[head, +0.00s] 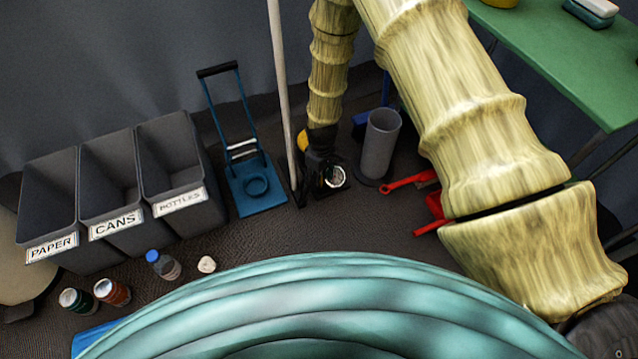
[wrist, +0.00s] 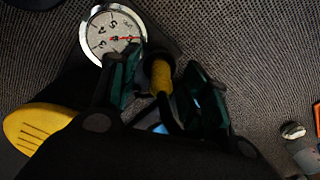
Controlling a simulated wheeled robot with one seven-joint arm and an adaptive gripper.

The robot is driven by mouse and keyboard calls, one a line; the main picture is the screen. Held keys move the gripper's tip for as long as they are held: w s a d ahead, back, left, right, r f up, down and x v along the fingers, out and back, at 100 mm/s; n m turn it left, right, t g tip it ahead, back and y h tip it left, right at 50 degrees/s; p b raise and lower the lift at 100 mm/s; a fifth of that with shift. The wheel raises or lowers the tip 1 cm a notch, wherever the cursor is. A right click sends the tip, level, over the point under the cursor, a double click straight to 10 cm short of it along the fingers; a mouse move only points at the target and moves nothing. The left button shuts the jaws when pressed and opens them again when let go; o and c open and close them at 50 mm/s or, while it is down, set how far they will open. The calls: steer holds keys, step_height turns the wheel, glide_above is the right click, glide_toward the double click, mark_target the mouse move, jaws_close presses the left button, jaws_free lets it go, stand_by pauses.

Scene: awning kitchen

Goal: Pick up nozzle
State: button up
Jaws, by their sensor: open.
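A short yellow piece with a dark round end, which looks like the nozzle (wrist: 161,74), shows between the two fingers of my gripper (wrist: 163,88) in the wrist view. The fingers are open, one on each side of it, and I cannot tell whether either touches it. A round white gauge (wrist: 112,36) with a red needle lies just beyond the left finger. In the head view my gripper (head: 322,170) points down near the floor, and the gauge (head: 335,177) shows beside it. The nozzle cannot be made out there.
A pale pole (head: 283,90) and a blue folding trolley (head: 257,190) stand left of my gripper. A grey cylinder (head: 380,145) and red tools (head: 408,182) are to the right. Labelled bins (head: 110,190), cans and a bottle (head: 163,265) are farther left. A green table (head: 570,55) is upper right.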

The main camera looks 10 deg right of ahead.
jaws_close()
